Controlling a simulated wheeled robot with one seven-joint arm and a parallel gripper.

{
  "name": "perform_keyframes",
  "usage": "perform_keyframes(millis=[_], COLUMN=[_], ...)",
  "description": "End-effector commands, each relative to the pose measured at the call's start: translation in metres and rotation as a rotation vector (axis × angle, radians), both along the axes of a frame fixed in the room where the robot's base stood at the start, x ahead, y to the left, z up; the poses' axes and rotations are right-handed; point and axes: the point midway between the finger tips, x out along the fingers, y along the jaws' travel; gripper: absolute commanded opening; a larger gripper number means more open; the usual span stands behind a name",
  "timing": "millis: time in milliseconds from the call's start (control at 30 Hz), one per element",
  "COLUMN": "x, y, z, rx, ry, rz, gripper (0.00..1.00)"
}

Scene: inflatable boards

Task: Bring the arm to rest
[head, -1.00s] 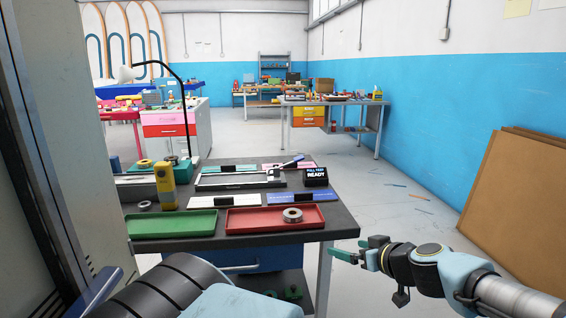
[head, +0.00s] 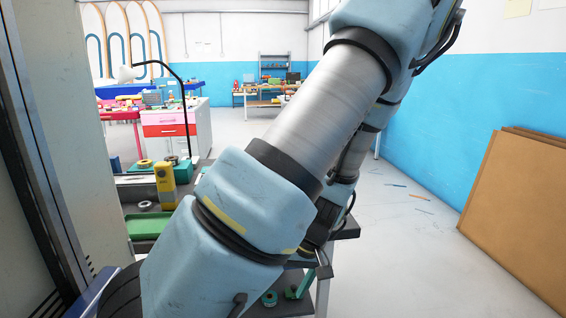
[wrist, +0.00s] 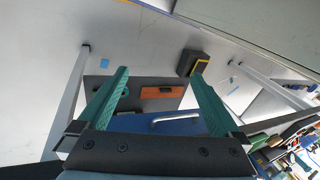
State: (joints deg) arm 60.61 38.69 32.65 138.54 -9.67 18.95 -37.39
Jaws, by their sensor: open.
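My gripper (wrist: 160,76) shows in the wrist view, with two green fingers spread wide apart and nothing between them. It faces the blue drawer front (wrist: 185,128) with its light handle, under the workbench. In the head view my pale blue and grey arm rises across the middle and bends at the upper right, then comes down behind itself. It hides most of the workbench, and I cannot make out the gripper clearly there.
The workbench's left part shows a green tray (head: 146,226) and a yellow device (head: 165,186). Brown boards (head: 518,215) lean at the right wall. A tall cabinet edge stands close on the left. An orange item (wrist: 162,91) shows in the wrist view.

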Motion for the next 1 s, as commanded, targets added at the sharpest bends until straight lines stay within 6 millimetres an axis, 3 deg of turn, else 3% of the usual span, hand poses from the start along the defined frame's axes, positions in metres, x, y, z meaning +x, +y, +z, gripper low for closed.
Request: perform_keyframes(millis=[300, 600, 800, 1000], x=[0.004, 0.011, 0.010, 0.010], y=[0.019, 0.054, 0.069, 0.072], z=[0.057, 0.121, 0.141, 0.144], rx=[-0.258, -0.350, -0.340, -0.335], ry=[0.061, -0.036, -0.076, -0.082], rz=[-0.120, -0.296, -0.367, -0.380], gripper=[1.00, 1.00, 1.00, 0.97])
